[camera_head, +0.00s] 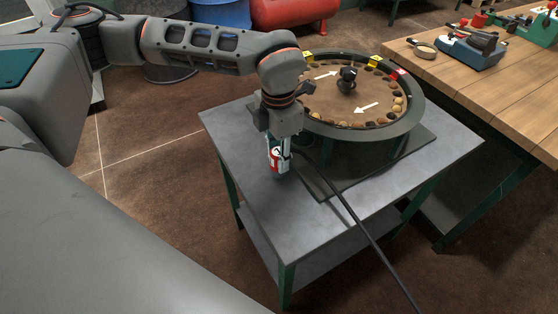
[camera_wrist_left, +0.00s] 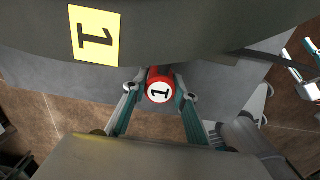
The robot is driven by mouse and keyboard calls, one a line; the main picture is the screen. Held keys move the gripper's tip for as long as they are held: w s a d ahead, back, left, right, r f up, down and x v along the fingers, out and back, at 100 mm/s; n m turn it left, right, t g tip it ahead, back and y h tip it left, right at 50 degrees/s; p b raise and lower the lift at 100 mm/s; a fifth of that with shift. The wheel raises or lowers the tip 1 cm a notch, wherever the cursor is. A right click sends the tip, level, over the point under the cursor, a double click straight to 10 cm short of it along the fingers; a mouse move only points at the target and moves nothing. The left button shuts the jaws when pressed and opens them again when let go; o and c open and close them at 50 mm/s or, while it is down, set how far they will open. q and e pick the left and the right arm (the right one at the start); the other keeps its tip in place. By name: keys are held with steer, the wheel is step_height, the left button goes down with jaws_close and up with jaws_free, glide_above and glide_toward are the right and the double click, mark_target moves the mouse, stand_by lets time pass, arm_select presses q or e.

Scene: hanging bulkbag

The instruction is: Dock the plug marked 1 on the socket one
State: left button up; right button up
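My left gripper (camera_head: 278,164) is over the grey metal table, beside the near left side of the round ring fixture (camera_head: 416,108). It is shut on the red plug (camera_head: 272,159), which has a white end face marked 1. In the left wrist view the plug (camera_wrist_left: 160,88) sits between the fingertips of my left gripper (camera_wrist_left: 157,90), the 1 facing the camera. A yellow label marked 1 (camera_wrist_left: 95,34) is on the ring wall, close to the plug. The opening of socket one cannot be made out. What seems to be my right gripper (camera_wrist_left: 302,76) shows partly at the right edge.
A black cable (camera_head: 350,212) runs from near the plug across the grey table (camera_head: 232,136) and off its front edge. The ring holds several brown pieces and white arrows. A wooden workbench (camera_head: 480,75) with tools stands right. The table's front left is clear.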

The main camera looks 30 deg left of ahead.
arm_select(q)
steer(key=shift+r, duration=0.1)
jaws_close()
steer(key=shift+r, duration=0.5)
step_height(320, 180, up, 19)
steer(key=p, duration=0.3)
step_height(320, 180, down, 10)
steer(key=s+m+p, duration=0.2)
steer(key=m, duration=2.7)
steer(key=shift+s+f+m, duration=0.2)
steer(key=shift+s+m, duration=0.15)
steer(key=shift+m, duration=0.05)
arm_select(e)
steer(key=shift+s+a+r, duration=0.15)
steer(key=shift+a+r, duration=0.05)
steer(key=shift+r, duration=0.4)
steer(key=shift+s+a+r, duration=0.1)
steer(key=shift+a+r, duration=0.1)
steer(key=shift+r, duration=0.35)
steer(key=shift+s+a+r, duration=0.15)
steer(key=shift+a+r, duration=0.05)
steer(key=shift+r, duration=0.4)
